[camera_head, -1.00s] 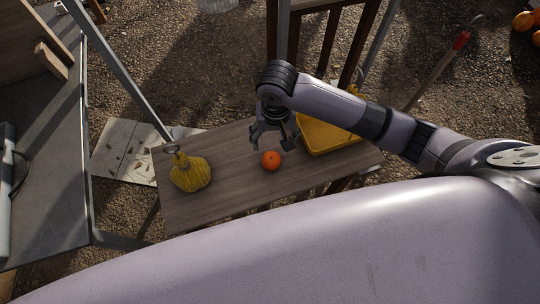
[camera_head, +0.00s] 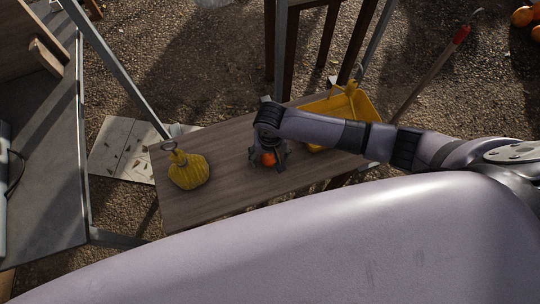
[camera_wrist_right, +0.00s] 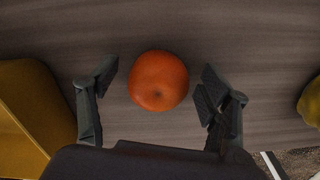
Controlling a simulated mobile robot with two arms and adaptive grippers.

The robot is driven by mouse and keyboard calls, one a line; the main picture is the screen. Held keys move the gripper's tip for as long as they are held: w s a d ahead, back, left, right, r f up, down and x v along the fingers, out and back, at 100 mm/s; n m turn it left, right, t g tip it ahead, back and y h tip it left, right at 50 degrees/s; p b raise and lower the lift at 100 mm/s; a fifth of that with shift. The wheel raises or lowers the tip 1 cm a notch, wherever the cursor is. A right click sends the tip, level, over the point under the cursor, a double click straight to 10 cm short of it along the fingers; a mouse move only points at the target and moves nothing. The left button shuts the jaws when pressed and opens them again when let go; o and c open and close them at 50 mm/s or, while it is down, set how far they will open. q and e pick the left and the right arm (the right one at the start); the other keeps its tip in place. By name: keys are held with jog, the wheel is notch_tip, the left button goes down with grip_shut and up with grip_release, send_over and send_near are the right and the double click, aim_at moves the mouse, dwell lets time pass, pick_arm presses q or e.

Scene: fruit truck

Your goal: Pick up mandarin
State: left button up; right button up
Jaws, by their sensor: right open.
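The mandarin (camera_head: 268,159) is a small orange fruit on the wooden table (camera_head: 225,150), partly hidden by my right gripper in the head view. My right gripper (camera_head: 268,162) is over it, pointing down, with a finger on each side. In the right wrist view the mandarin (camera_wrist_right: 159,81) lies between the two open fingertips (camera_wrist_right: 157,80), with a gap on both sides. The left fingertip is a little farther from view centre than the fruit's edge. My left gripper is not in view.
A yellow crate (camera_head: 365,106) stands at the table's right end; a yellow edge (camera_wrist_right: 30,110) shows in the wrist view. A yellow ribbed object with a ring on top (camera_head: 188,171) stands at the left. Wood between it and my gripper is clear.

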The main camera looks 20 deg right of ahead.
jog(key=shift+f, duration=0.1)
jog(key=shift+c, duration=0.2)
jog(key=c, duration=1.3)
